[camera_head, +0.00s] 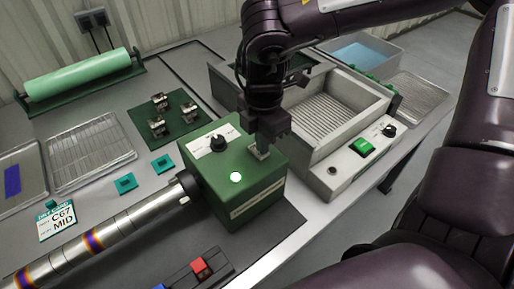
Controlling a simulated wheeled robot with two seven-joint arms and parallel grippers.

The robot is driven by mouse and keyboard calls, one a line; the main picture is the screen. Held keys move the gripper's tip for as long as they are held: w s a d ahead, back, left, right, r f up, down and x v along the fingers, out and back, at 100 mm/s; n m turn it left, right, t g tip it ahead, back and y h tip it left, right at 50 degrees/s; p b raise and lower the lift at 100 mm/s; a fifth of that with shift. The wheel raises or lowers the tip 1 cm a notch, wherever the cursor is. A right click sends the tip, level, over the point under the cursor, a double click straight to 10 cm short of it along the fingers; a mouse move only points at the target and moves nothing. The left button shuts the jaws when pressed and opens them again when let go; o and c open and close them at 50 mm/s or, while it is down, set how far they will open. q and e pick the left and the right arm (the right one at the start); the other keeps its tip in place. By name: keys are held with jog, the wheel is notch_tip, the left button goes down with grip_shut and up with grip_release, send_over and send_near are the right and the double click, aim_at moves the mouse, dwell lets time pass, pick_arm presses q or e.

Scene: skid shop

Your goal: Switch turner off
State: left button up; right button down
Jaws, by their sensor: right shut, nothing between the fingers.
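The turner is a green box (240,190) on the bench, with a metal rod (110,228) reaching out from its left side. On its top are a black knob (217,143) on a white scale plate and a white round lamp or button (236,177). My right gripper (260,151) points down at the back right part of the box top, with its fingers shut. A small light metal piece shows at the fingertips; I cannot tell whether it is a switch lever or part of the fingers. Whether they touch the box is unclear. My left gripper is out of view.
A red block (200,267) sits in front. A green roll (80,74), wire rack (90,150) and card (57,220) lie left.

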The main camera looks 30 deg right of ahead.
jog(key=shift+f+b, duration=0.5)
jog(key=shift+f, duration=0.05)
jog(key=shift+d, duration=0.1)
jog(key=shift+r+p, duration=0.65)
jog(key=shift+r, duration=0.25)
jog(key=shift+r+p, duration=1.6)
jog(key=shift+r, duration=1.05)
